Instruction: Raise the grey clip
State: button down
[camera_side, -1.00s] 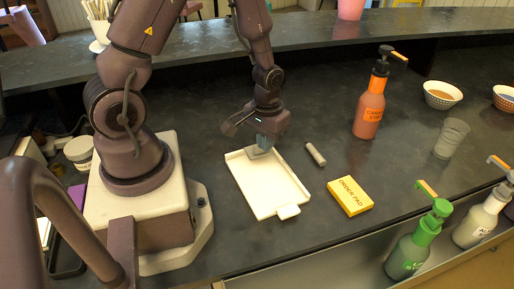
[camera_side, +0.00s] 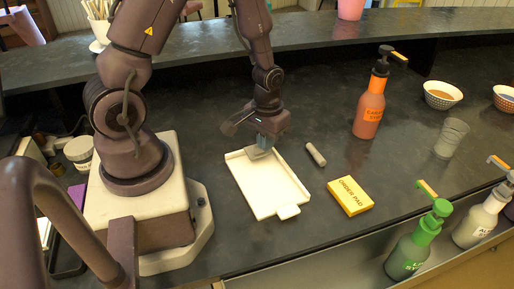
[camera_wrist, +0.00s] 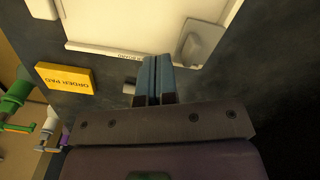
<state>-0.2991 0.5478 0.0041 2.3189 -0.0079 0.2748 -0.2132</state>
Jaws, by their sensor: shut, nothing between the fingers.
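The grey clip (camera_wrist: 201,43) is a small grey block at one end of a flat white board (camera_wrist: 150,22) in the wrist view. In the side view the clip (camera_side: 257,154) sits at the far end of the white board (camera_side: 268,188), partly hidden by my fingers. My gripper (camera_side: 264,145) points down just above that end. In the wrist view my gripper (camera_wrist: 154,58) has its two blue-grey fingers together, with nothing between them. There the fingers lie left of the clip. I cannot tell whether they touch the clip or board.
A short grey cylinder (camera_side: 316,154) and a yellow order pad (camera_side: 350,196) lie right of the board. An orange pump bottle (camera_side: 370,107) stands behind them. A green pump bottle (camera_side: 418,240) stands at the front right. The dark counter behind the board is clear.

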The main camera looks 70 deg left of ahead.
jog(key=shift+f, duration=2.35)
jog(key=shift+a+r, duration=0.1)
jog(key=shift+a, duration=0.1)
jog(key=shift+s+a+r, duration=0.1)
jog(key=shift+a+r, duration=0.15)
jog(key=shift+a, duration=0.55)
jog(key=shift+a+r, duration=0.1)
notch_tip(320, 180, up, 7)
jog(key=d, duration=0.1)
jog(key=shift+d, duration=0.15)
